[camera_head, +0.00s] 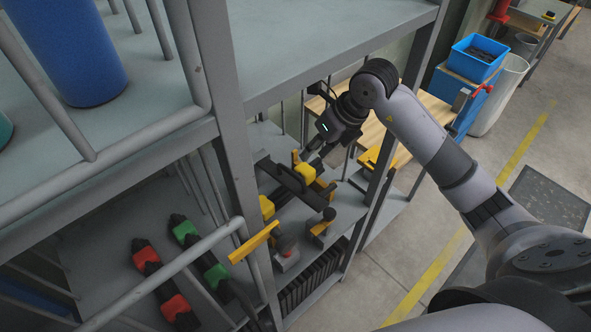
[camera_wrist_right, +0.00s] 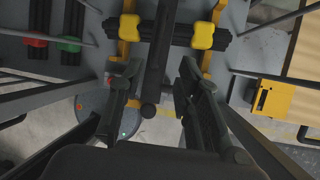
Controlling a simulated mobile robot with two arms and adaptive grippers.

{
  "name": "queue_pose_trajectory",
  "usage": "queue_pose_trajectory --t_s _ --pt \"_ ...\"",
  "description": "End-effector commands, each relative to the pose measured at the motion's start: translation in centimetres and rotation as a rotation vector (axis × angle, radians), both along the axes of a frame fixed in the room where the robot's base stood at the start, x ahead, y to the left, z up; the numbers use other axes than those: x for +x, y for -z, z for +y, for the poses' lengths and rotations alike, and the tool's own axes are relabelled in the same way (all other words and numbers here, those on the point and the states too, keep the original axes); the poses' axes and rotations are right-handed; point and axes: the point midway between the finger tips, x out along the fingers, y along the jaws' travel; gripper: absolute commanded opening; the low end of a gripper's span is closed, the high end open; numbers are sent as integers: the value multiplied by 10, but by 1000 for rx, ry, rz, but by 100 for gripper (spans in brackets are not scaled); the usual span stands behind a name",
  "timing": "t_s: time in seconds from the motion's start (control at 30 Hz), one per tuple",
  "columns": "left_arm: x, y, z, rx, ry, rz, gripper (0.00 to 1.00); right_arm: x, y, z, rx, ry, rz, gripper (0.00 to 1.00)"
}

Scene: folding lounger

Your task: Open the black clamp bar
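The black clamp bar (camera_head: 292,183) slants across a shelf bay in the head view, by yellow blocks (camera_head: 305,172). In the right wrist view the bar (camera_wrist_right: 160,50) runs down from the top edge to a rounded end, crossing in front of a black bundle with two yellow blocks (camera_wrist_right: 203,35). My right gripper (camera_head: 312,157) is at the bar's upper right in the head view. In its wrist view the fingers (camera_wrist_right: 155,88) are open, one on each side of the bar's end, with gaps on both sides. The contact depth cannot be told. My left gripper is not in view.
Grey shelf posts (camera_head: 222,110) and rails stand close on the left. A yellow lever (camera_head: 254,243) sticks out in front. Red (camera_head: 173,306) and green (camera_head: 184,230) clamped items lie on the lower left shelf. The floor at right is open, with a blue bin (camera_head: 476,57) behind.

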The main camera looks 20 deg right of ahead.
Motion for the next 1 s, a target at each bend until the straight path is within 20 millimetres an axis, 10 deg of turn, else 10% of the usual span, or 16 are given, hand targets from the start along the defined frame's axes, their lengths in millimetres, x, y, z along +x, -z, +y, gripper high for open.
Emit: queue_pose_trajectory --t_s 0.6,1.0 --pt "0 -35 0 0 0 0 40 31 94 32 6 -3 3 31" --pt "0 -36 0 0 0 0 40 34 104 35 4 -5 0 31"
